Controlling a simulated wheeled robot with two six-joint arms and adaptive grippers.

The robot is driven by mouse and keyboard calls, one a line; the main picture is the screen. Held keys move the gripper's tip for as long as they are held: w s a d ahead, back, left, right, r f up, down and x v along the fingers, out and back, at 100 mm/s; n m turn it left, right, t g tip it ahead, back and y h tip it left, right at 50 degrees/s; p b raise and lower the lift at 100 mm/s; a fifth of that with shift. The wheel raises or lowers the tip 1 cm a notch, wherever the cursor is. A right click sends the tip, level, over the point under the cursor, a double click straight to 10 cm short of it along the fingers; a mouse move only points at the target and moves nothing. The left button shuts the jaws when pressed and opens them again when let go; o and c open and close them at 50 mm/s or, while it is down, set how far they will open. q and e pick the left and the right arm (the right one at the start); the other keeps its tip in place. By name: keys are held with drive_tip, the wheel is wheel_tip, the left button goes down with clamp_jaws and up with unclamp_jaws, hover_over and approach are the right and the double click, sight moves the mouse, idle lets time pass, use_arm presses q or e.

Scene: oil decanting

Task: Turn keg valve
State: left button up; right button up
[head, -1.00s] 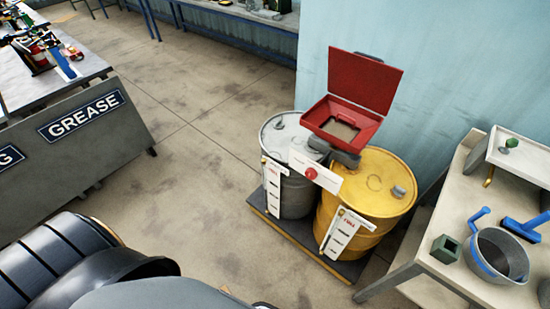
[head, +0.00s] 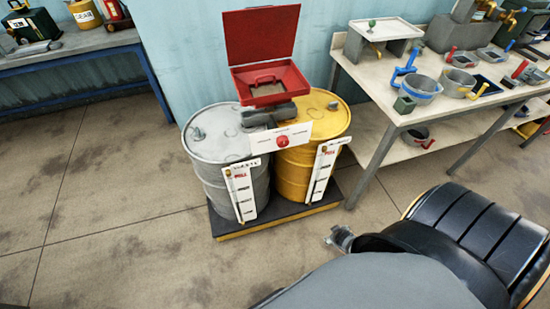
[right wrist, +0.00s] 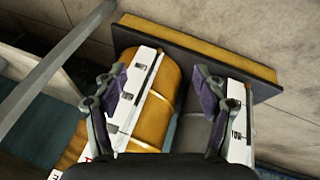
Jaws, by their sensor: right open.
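No keg valve can be clearly made out. At the top right of the head view, a grey body with brass-coloured fittings (head: 484,10) stands on the workbench, cut by the frame edge; I cannot tell if it is the keg. My right gripper (right wrist: 160,82) is open in the right wrist view. Its fingers are apart with nothing held. Beyond them show the yellow drum (right wrist: 152,112) and white gauge plates on the drums. A small metal part at the lower middle of the head view may belong to this gripper. My left gripper is not in view.
A grey drum (head: 215,145) and the yellow drum (head: 310,160) stand on a dark pallet (head: 228,229), with an open red funnel box (head: 270,80) above. The workbench (head: 385,100) at right holds several pans. Concrete floor (head: 100,210) is clear at left.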

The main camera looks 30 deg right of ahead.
drive_tip(key=w+d+r+t+h+b, duration=0.1)
drive_tip(key=w+d+r+t+b, duration=0.1)
drive_tip(key=w+d+b, duration=0.35)
drive_tip(key=w+d+r+t+h+b, duration=0.1)
drive_tip(key=w+d+t+b, duration=0.15)
drive_tip(key=w, duration=0.65)
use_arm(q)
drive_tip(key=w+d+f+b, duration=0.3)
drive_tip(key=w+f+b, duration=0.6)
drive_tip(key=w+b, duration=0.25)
use_arm(e)
drive_tip(key=t+y+b, duration=0.1)
drive_tip(key=t+b, duration=0.3)
drive_tip(key=t, duration=0.5)
approach(284, 144)
drive_tip(key=b+x, duration=0.4)
drive_tip(key=x, duration=0.4)
drive_tip(key=shift+w+f, duration=0.1)
drive_tip(key=shift+w, duration=0.05)
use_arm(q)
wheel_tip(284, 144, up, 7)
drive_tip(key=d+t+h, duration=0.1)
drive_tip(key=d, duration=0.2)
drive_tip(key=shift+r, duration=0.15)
use_arm(e)
drive_tip(key=shift+w+d, duration=0.2)
drive_tip(key=shift+w, duration=0.5)
